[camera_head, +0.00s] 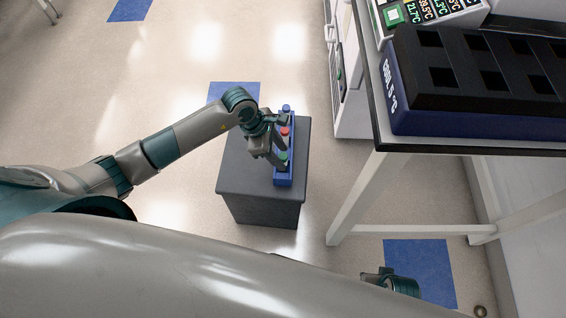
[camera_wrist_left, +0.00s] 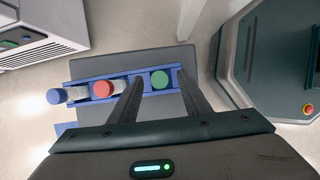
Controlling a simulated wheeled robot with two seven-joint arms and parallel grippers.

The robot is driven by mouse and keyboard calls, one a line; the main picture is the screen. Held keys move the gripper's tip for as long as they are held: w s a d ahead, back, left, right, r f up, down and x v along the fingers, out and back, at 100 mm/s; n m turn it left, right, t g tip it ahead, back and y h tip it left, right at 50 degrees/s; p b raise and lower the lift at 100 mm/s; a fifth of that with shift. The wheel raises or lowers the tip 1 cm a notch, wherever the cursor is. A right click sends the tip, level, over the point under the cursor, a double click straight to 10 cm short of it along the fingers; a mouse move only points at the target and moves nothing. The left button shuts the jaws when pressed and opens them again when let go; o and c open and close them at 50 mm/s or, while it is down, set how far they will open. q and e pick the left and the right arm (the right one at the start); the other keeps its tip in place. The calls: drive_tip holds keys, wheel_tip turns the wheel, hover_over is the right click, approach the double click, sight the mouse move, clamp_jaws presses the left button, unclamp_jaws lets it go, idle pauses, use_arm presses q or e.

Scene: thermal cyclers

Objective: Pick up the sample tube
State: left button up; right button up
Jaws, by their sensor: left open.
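A narrow blue rack (camera_head: 284,177) lies on a dark grey stand (camera_head: 252,186) and holds sample tubes with blue (camera_head: 286,108), red (camera_head: 285,131) and green (camera_head: 283,156) caps. In the left wrist view the blue cap (camera_wrist_left: 54,96) and the red cap (camera_wrist_left: 103,88) are left of my fingers. The green cap (camera_wrist_left: 160,79) shows between the fingertips. My left gripper (camera_head: 281,142) is open over the rack, with nothing held; it also shows in the left wrist view (camera_wrist_left: 158,76). I cannot tell whether a finger touches a tube. A small part of my right arm shows at lower right; its jaws are not clear.
A white-legged table (camera_head: 374,180) to the right carries a blue-and-black block (camera_head: 470,122) with dark wells and a device with lit temperature readouts (camera_head: 420,12). The floor left of the stand is clear, with blue patches.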

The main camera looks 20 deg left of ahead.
use_arm(q)
drive_tip(key=shift+x, duration=1.25)
clamp_jaws()
